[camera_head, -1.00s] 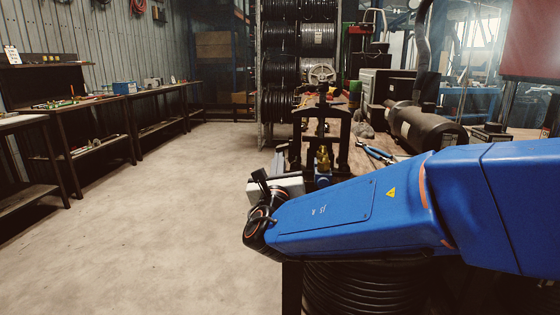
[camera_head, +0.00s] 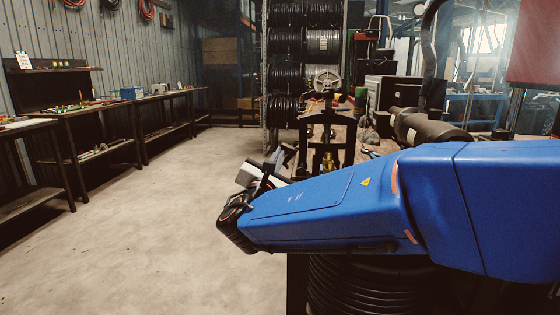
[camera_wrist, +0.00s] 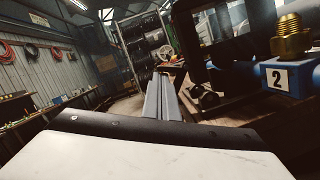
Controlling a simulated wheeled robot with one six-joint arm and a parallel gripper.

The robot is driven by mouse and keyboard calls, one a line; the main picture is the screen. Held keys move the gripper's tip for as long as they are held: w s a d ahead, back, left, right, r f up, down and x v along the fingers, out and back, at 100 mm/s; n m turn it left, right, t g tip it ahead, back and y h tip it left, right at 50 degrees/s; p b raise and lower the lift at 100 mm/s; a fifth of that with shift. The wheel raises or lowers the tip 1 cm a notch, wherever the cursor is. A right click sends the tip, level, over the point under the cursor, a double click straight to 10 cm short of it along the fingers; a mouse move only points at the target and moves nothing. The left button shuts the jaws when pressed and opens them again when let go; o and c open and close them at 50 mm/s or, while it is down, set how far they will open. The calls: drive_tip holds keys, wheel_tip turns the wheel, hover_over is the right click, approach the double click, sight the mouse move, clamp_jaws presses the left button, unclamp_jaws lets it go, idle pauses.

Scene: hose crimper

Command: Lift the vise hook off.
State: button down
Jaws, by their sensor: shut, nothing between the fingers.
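My gripper shows in the wrist view (camera_wrist: 161,98) as two grey fingers close together and shut, with nothing between them. In the head view its white body and grey fingers (camera_head: 282,157) stick out past the end of my blue arm, left of a black upright frame (camera_head: 349,135). A brass fitting (camera_head: 328,163) shows at the frame. In the wrist view a brass threaded fitting (camera_wrist: 291,38) stands on a blue block marked 2 (camera_wrist: 292,79), to the right of the fingers and apart from them. I cannot single out the vise hook; my arm hides part of the frame.
A workbench (camera_head: 368,136) behind the frame carries a dark cylinder (camera_head: 430,131) and other gear. A rack of hose reels (camera_head: 302,60) stands at the back. Low benches (camera_head: 92,107) line the left wall. The concrete floor (camera_head: 150,220) between is clear.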

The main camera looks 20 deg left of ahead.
drive_tip(key=shift+r+m, duration=0.3)
drive_tip(key=shift+a+r, duration=0.1)
drive_tip(key=shift+s, duration=0.1)
idle(0.6)
